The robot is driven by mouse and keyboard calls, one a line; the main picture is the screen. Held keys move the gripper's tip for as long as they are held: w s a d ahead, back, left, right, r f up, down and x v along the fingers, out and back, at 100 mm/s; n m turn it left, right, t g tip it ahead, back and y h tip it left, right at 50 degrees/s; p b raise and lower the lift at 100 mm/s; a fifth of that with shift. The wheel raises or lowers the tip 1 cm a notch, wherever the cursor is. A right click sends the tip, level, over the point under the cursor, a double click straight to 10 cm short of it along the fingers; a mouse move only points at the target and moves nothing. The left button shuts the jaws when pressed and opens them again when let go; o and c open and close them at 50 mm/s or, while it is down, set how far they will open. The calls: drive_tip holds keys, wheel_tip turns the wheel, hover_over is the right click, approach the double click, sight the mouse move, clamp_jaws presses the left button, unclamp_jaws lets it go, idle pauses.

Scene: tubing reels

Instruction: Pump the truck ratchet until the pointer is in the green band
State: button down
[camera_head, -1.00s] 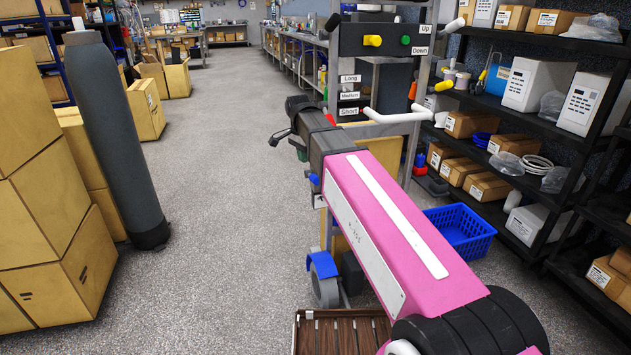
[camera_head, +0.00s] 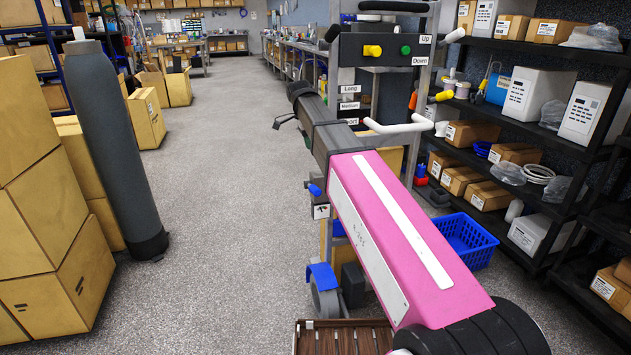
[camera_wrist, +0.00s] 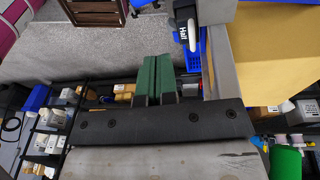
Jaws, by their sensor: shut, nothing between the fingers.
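The truck (camera_head: 345,60) is a grey metal frame at the upper middle of the head view. Its black panel (camera_head: 385,45) has a yellow knob, a green knob and "Up" and "Down" labels. My gripper (camera_wrist: 156,58) has green fingers, shut and empty, apart from that part in the picture.
Stacked cardboard boxes (camera_head: 40,200) and a dark grey cylinder (camera_head: 118,150) stand at left. A blue basket (camera_head: 465,240) sits on the floor right of my pink arm. Loaded black shelves (camera_head: 560,155) line the right. The grey floor at centre-left is clear.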

sight(316, 187)
idle(0.3)
drive_tip(key=x, duration=1.2)
drive_tip(key=shift+s+a+f, duration=0.25)
drive_tip(key=shift+s+a, duration=0.1)
drive_tip(key=shift+s, duration=0.1)
drive_tip(key=shift+s+a+f, duration=0.1)
drive_tip(key=shift+s+f, duration=0.05)
drive_tip(key=shift+f, duration=0.4)
drive_tip(key=shift+s+d+f+t, duration=0.25)
drive_tip(key=shift+s+f+t, duration=0.65)
drive_tip(key=shift+f+t, duration=0.2)
drive_tip(key=shift+s+d+f+t+y, duration=0.1)
drive_tip(key=shift+s+f+t+y, duration=0.15)
drive_tip(key=shift+f+t+y, duration=0.5)
drive_tip(key=shift+f+h, duration=0.25)
drive_tip(key=shift+f, duration=0.45)
